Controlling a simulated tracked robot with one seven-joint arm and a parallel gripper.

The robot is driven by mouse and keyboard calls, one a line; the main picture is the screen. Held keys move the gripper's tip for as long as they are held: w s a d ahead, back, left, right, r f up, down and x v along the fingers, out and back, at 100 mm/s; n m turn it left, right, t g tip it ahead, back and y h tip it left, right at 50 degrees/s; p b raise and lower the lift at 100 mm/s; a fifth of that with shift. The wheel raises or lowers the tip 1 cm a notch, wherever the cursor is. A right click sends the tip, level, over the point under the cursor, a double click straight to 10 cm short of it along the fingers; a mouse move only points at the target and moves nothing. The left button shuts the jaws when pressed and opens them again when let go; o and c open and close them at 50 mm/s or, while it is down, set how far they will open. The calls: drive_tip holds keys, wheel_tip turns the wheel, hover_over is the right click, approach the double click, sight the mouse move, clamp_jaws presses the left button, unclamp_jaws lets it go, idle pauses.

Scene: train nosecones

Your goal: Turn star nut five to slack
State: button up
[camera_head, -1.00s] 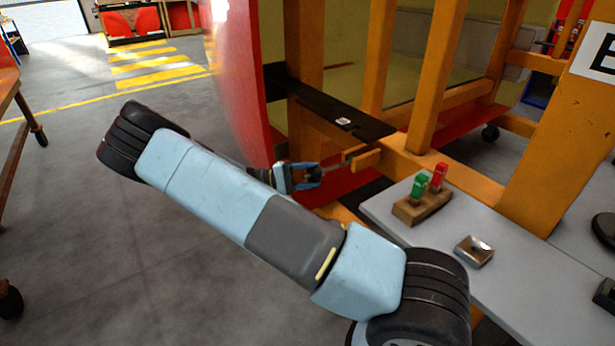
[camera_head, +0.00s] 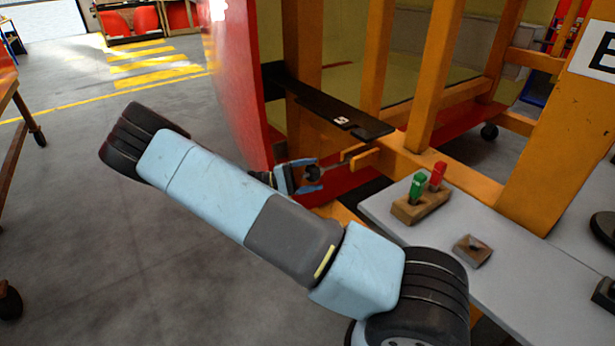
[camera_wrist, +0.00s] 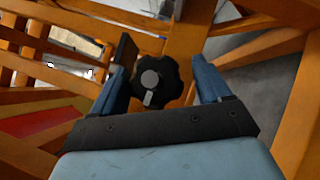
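A black star nut (camera_wrist: 172,68) with a lobed rim and a grey centre shows in the wrist view. A small light grey tab (camera_wrist: 149,98) lies over its lower part. My gripper (camera_wrist: 160,80) is open, with one blue finger on each side of the nut and visible gaps between. In the head view my gripper (camera_head: 316,174) is at the orange frame, and a dark knob (camera_head: 312,173) shows between its fingers. I see no number on the nut, and its thread is hidden.
A black plate (camera_head: 330,112) and an orange bracket (camera_head: 362,159) are close above and beside my gripper. The red nosecone shell (camera_head: 235,80) stands left of the frame. A grey table (camera_head: 500,275) at right holds a wooden block (camera_head: 420,207) with green and red pegs.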

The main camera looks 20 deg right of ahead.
drive_tip(key=shift+a, duration=0.1)
drive_tip(key=shift+w+a+f, duration=0.1)
drive_tip(key=shift+w+a, duration=0.15)
drive_tip(key=shift+a, duration=0.2)
drive_tip(key=v, duration=1.2)
drive_tip(key=shift+w+a+f, duration=0.1)
drive_tip(key=shift+a, duration=0.25)
